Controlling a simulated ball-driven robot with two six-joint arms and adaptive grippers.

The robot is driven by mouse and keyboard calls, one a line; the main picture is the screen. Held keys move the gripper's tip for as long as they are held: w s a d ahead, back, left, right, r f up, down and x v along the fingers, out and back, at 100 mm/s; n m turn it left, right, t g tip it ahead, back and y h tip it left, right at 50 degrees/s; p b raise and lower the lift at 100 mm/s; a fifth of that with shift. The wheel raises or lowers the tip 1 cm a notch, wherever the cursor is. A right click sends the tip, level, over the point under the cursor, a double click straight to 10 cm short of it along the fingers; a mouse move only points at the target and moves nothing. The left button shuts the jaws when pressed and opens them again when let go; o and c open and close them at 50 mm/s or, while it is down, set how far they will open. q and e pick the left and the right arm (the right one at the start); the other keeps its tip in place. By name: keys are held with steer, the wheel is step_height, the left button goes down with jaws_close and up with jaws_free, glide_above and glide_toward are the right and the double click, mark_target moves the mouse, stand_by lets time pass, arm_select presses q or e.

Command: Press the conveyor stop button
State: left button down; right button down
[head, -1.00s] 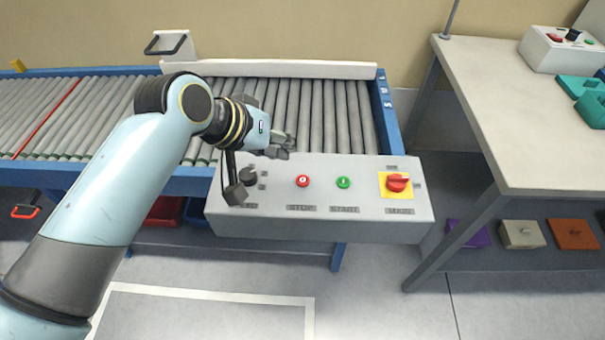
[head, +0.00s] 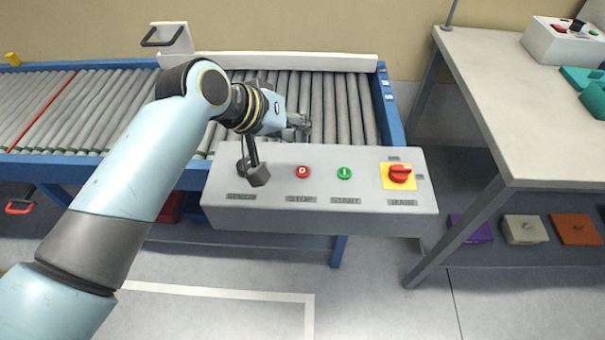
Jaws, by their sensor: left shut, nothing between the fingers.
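The red stop button (head: 302,172) sits on the sloped top of the grey control box (head: 320,216), above a label that seems to read STOP. The green start button (head: 344,173) is to its right. My left gripper (head: 301,124) is shut and empty. In the picture its fingertips lie just above the box's back edge, over the rollers and above the red button, apart from it. A dark part hanging from my left wrist covers some of the black knob (head: 241,166) at the box's left. My right gripper is not in view.
A red rotary switch on a yellow plate (head: 399,175) is at the box's right. The roller conveyor (head: 340,100) runs behind the box. A grey table (head: 530,120) stands at right with another control box (head: 565,42). Several coloured items lie on its lower shelf.

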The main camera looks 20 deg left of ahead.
arm_select(q)
steer(key=b, duration=0.5)
glide_above(300, 169)
step_height(300, 169, down, 5)
steer(key=shift+r, duration=0.1)
steer(key=shift+f+b, duration=0.3)
steer(key=shift+f, duration=0.75)
steer(key=shift+f, duration=0.1)
steer(key=shift+f, duration=0.3)
steer(key=shift+f, duration=0.35)
stand_by(0.6)
stand_by(0.4)
steer(key=shift+r+p, duration=0.8)
steer(key=shift+p, duration=0.25)
